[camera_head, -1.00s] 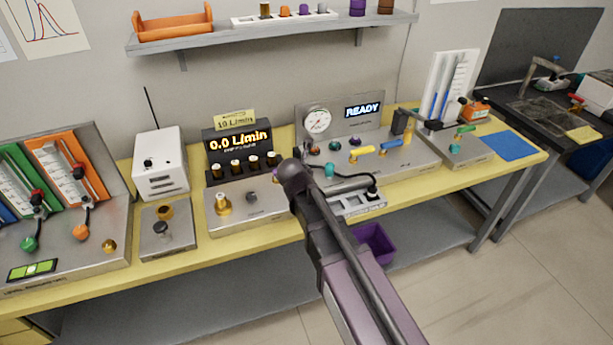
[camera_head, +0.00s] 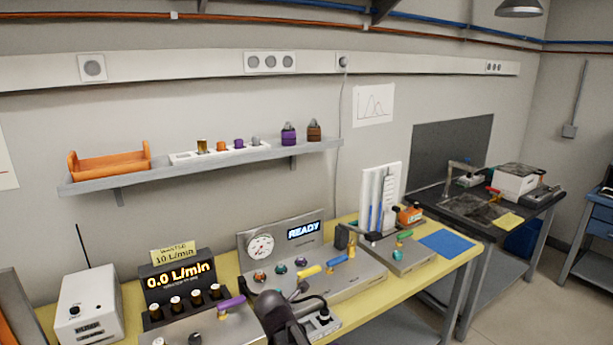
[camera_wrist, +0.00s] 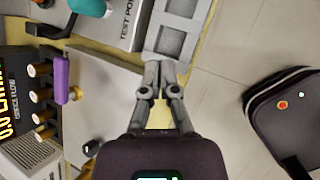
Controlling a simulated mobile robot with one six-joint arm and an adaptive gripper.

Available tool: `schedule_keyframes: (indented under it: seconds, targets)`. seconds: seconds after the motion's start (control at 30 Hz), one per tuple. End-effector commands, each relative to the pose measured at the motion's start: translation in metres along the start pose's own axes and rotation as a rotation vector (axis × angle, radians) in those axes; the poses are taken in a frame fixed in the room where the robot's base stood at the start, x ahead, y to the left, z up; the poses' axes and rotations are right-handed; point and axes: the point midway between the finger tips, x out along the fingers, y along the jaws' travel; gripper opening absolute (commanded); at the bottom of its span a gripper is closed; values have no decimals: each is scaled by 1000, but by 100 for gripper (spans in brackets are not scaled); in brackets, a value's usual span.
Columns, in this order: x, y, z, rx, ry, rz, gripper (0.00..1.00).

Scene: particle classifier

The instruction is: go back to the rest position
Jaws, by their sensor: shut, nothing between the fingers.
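My gripper (camera_wrist: 160,78) is in the wrist view, its two fingers together and empty. It hangs above the front of the yellow bench, over the gap between a grey panel (camera_wrist: 112,105) and a grey slotted holder (camera_wrist: 180,35). I cannot tell its height or whether it touches anything. In the head view, part of my dark arm shows at the bottom centre, in front of the bench (camera_head: 448,258); the fingertips are not visible there.
The flow display (camera_head: 178,277) reads 0.0 L/min, and the test panel (camera_head: 335,287) reads READY. A purple lever (camera_head: 232,303) stands near my arm; it also shows in the wrist view (camera_wrist: 62,80). A shelf (camera_head: 215,165) runs above. Open floor lies before the bench.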

Motion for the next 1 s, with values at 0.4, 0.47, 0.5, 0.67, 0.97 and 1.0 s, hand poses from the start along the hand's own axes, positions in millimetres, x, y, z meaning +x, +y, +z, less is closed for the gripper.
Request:
schedule_keyframes:
  seconds: [0.4,0.47,0.5,0.67,0.97,1.0]
  targets:
    - [8,-102,34,795,69,-220,0]
    - [7,-115,37,906,72,-255,0]
    - [7,-124,39,980,71,-279,0]
    - [4,-159,45,1277,62,-377,0]
    - [-8,-219,50,1816,1,-579,0]
    - [-10,-227,51,1885,-12,-608,0]
